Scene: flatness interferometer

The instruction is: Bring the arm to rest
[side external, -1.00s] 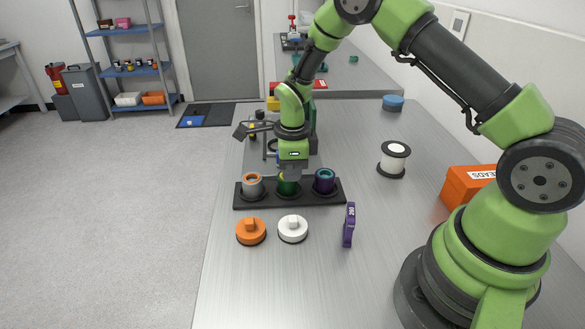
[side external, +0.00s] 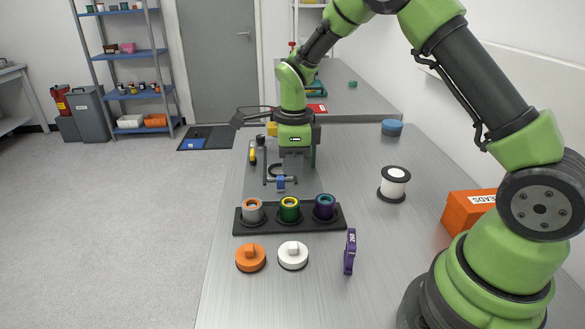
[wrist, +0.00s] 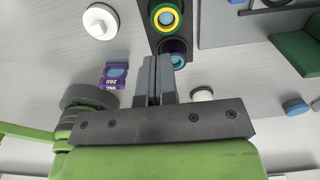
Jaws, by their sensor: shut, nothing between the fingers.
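My gripper (side external: 292,173) hangs upright above the bench, raised over the far side of the black rack (side external: 240,225). Its grey fingers are together and empty; in the wrist view the closed fingers (wrist: 153,75) show side by side. The rack holds three cups: a grey one with an orange rim (side external: 252,212), a green one with a yellow rim (side external: 289,212) and a purple one with a teal inside (side external: 324,209). The green cup (wrist: 165,17) and purple cup (wrist: 173,55) also show in the wrist view. No finger touches a cup.
An orange knobbed disc (side external: 250,259), a white one (side external: 292,257) and an upright purple piece (side external: 349,252) stand in front of the rack. A white spool (side external: 395,182), orange box (side external: 466,212) and blue puck (side external: 392,127) lie to the right. A small stand (side external: 281,182) is behind the rack.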

